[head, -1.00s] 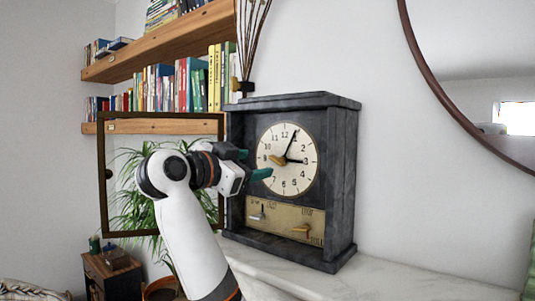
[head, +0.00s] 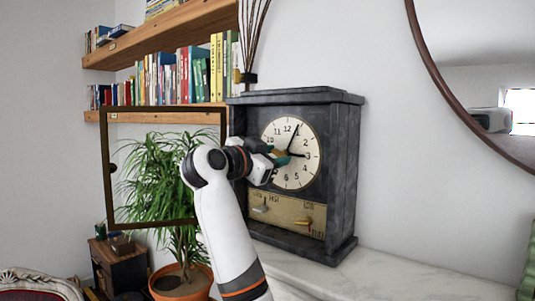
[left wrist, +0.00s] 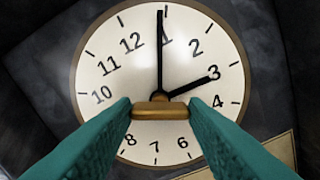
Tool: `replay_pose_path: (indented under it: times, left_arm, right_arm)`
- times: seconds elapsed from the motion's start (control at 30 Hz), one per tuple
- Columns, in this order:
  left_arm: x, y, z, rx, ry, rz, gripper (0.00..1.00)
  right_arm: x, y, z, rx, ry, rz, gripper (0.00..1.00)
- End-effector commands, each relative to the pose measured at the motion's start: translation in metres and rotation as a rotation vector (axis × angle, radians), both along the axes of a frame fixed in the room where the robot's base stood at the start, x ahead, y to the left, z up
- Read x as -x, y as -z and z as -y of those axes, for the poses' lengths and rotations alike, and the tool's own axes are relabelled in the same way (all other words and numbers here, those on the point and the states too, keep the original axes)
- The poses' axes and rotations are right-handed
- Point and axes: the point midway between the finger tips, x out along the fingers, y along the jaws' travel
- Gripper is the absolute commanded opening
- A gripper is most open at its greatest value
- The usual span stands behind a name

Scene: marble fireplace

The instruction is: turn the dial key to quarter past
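The black clock (head: 343,165) stands on the marble mantel, its white dial (head: 304,172) facing me. In the left wrist view the brass dial key (left wrist: 160,109) is a short bar at the dial's centre, square to the minute hand. The minute hand (left wrist: 159,50) points near the 1 and the hour hand (left wrist: 195,86) at the 3. My left gripper (head: 282,159) is at the dial's centre. Its teal fingers meet both ends of the key, with no clear gap showing. In the head view the gripper mostly hides the key. My right gripper is out of view.
The framed clock door (head: 107,185) stands open at the left, behind my left arm. Below the dial, a plate carries a silver lever (head: 261,208) and a brass lever (head: 303,223). The marble mantel (head: 385,275) is bare right of the clock. A round mirror (head: 480,65) hangs at right.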

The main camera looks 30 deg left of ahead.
Motion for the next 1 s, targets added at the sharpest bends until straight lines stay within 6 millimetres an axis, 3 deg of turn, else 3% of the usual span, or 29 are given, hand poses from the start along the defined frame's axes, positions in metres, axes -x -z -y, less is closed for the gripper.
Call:
replay_pose_path:
  times: [0.07, 0.47, 1.0]
  left_arm:
    - [0.000, -0.001, -0.001, 0.000, -0.003, 0.003, 0.17]
    - [0.001, 0.000, -0.003, -0.070, -0.006, 0.009, 0.17]
    - [0.002, -0.001, -0.004, -0.521, -0.008, 0.041, 0.17]
  right_arm:
    - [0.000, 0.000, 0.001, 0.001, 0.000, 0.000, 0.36]
    - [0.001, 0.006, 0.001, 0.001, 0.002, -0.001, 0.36]
    - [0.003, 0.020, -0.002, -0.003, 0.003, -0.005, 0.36]
